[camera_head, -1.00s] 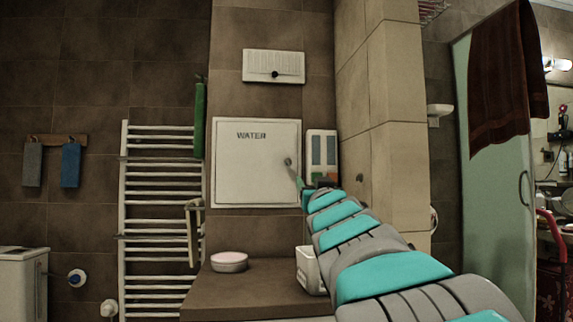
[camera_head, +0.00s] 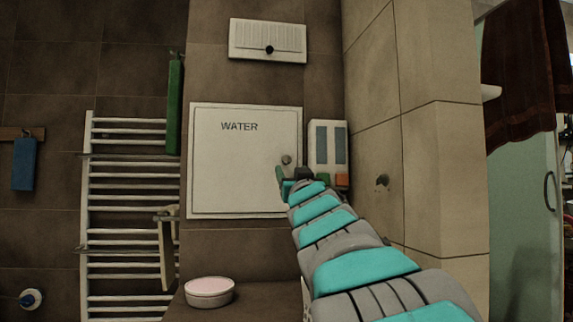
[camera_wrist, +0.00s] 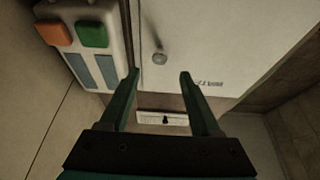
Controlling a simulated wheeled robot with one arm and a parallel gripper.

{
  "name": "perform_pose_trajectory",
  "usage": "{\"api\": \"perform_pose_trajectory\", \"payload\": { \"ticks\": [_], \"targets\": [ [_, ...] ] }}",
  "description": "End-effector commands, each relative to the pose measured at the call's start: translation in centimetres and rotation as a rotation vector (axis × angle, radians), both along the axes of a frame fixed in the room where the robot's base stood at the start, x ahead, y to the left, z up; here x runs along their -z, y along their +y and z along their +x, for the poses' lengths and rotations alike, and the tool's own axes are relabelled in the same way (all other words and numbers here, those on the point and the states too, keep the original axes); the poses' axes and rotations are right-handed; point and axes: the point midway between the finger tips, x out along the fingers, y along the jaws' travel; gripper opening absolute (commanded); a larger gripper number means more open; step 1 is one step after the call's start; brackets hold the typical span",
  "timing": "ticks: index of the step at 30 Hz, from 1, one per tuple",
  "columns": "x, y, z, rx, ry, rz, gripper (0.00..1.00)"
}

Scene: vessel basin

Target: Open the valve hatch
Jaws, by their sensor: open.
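The valve hatch (camera_head: 235,170) is a white square panel marked "WATER" on the tiled wall, and it looks shut. Its small round knob (camera_head: 287,160) is near the right edge. In the wrist view the hatch (camera_wrist: 215,50) fills the upper middle, with the knob (camera_wrist: 160,58) between the lines of my fingers and beyond their tips. My gripper (camera_wrist: 160,75) is open with nothing between the fingers. In the head view my gripper (camera_head: 282,175) is in front of the hatch's lower right, just below the knob, partly hidden by my arm.
A white box (camera_head: 327,145) with orange and green buttons is right of the hatch; it also shows in the wrist view (camera_wrist: 90,45). A white vent (camera_head: 267,40) is above. A towel rail (camera_head: 125,200) is left. A round pinkish container (camera_head: 209,291) stands on the ledge below.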

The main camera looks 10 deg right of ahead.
Motion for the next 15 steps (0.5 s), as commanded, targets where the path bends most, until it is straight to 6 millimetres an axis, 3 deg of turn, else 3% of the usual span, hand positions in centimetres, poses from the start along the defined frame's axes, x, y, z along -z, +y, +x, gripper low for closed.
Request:
{"api": "perform_pose_trajectory", "payload": {
  "ticks": [15],
  "targets": [
    [-2.2,0.0,5.4,-0.001,0.000,0.001,0.64]
  ]
}}
